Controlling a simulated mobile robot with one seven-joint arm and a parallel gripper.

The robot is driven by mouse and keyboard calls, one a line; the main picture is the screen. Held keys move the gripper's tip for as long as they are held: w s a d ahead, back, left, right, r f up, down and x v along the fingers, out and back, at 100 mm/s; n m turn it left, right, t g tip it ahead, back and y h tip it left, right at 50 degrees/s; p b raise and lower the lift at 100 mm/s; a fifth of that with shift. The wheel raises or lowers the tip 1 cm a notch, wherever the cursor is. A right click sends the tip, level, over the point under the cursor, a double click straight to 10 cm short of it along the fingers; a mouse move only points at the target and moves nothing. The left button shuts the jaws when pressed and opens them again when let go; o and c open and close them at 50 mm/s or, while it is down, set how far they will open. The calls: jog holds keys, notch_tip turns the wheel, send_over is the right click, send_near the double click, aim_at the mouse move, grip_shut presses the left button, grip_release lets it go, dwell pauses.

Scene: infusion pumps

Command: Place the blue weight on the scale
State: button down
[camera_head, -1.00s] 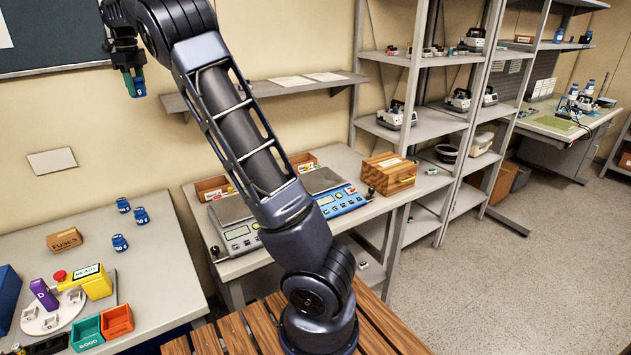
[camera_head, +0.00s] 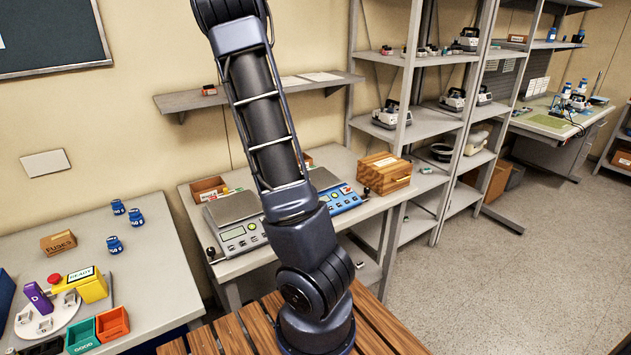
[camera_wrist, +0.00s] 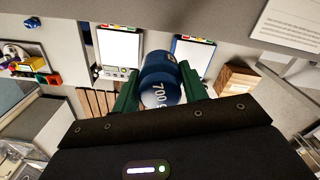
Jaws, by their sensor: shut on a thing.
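A blue weight (camera_wrist: 161,80) marked 700 is held between the green fingers of my gripper (camera_wrist: 158,92) in the wrist view. My gripper is above the head view's frame. Two scales stand side by side on the middle table: a grey one (camera_head: 240,237) and a blue one (camera_head: 347,203), the latter partly behind my arm. Their pans look empty where visible. In the wrist view, the grey scale's pan (camera_wrist: 119,47) is left of the weight and the blue scale's pan (camera_wrist: 193,54) is right of it. The held weight is apart from both.
Several small blue weights (camera_head: 114,245) stand on the left table beside a fuse box (camera_head: 59,242). A wooden box (camera_head: 384,174) stands right of the scales. A wall shelf (camera_head: 185,103) runs above the scales, and grey racks (camera_head: 408,125) stand to the right.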

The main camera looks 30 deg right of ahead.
jog(key=s+d+m, duration=0.2)
jog(key=s+d, duration=0.5)
jog(key=d, duration=0.5)
jog(key=m, duration=0.2)
send_over(320, 178)
jog(key=f, duration=0.1)
notch_tip(320, 178, down, 33)
jog(key=shift+w, duration=0.1)
jog(key=shift+f, duration=2.5)
jog(key=shift+f, duration=0.15)
jog(key=c, duration=0.8)
grip_release()
jog(key=shift+o, duration=0.2)
